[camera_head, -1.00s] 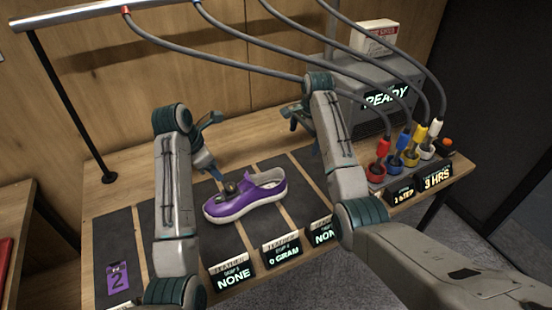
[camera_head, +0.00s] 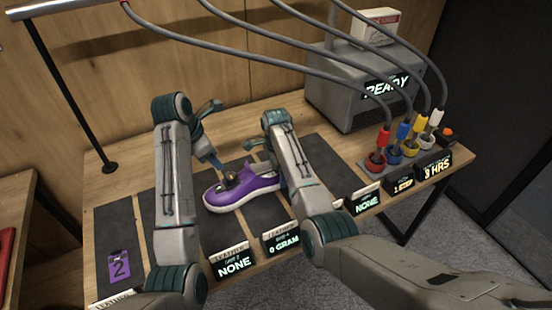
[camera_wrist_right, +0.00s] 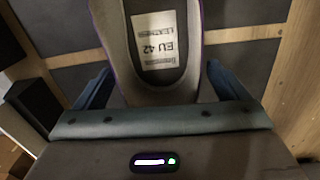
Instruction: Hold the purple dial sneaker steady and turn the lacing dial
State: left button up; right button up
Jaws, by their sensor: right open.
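The purple sneaker (camera_head: 243,193) with a white sole lies on a dark mat strip, toe to the left. Its dark lacing dial (camera_head: 230,180) is on top near the front. My left gripper (camera_head: 216,162) points down beside the dial; my arm hides much of it, so its jaw gap is unclear. My right gripper (camera_head: 277,172) is at the heel end, partly hidden by its arm. In the right wrist view my right gripper (camera_wrist_right: 155,88) is open, its blue fingers on either side of the sneaker heel (camera_wrist_right: 195,45), apart from it. The insole label (camera_wrist_right: 158,42) reads EU 42.
A grey machine (camera_head: 350,95) reading READY stands at the back right, with hoses arching overhead. Coloured plugs (camera_head: 385,140) sit in a holder at the right. Small label displays (camera_head: 233,264) line the front edge. A purple card (camera_head: 120,265) lies at the left.

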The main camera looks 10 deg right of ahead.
jog(key=shift+f, duration=1)
